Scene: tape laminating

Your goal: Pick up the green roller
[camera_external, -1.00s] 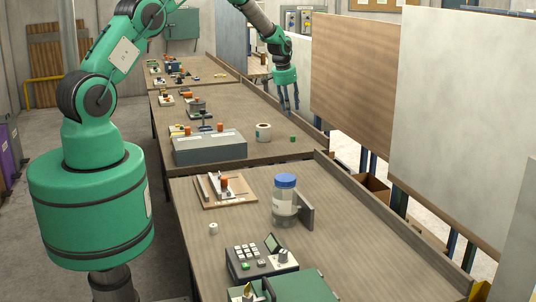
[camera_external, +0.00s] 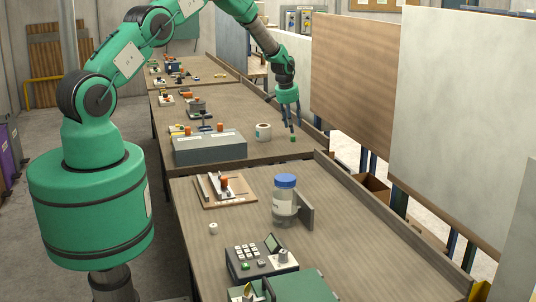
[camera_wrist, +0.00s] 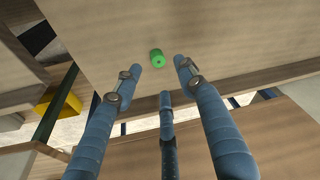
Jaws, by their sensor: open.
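The green roller (camera_external: 293,139) is a small green cylinder on the middle bench, near its right edge. In the wrist view the roller (camera_wrist: 156,57) lies on the bare wood just beyond my fingertips, with a round end and a dark centre hole facing me. My gripper (camera_external: 290,124) is above the roller in the outside view, its blue fingers pointing down. In the wrist view my gripper (camera_wrist: 164,75) has its fingers spread and empty, and the roller shows between the two upper fingertips, apart from them. Nothing hides the roller.
Bare bench top surrounds the roller.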

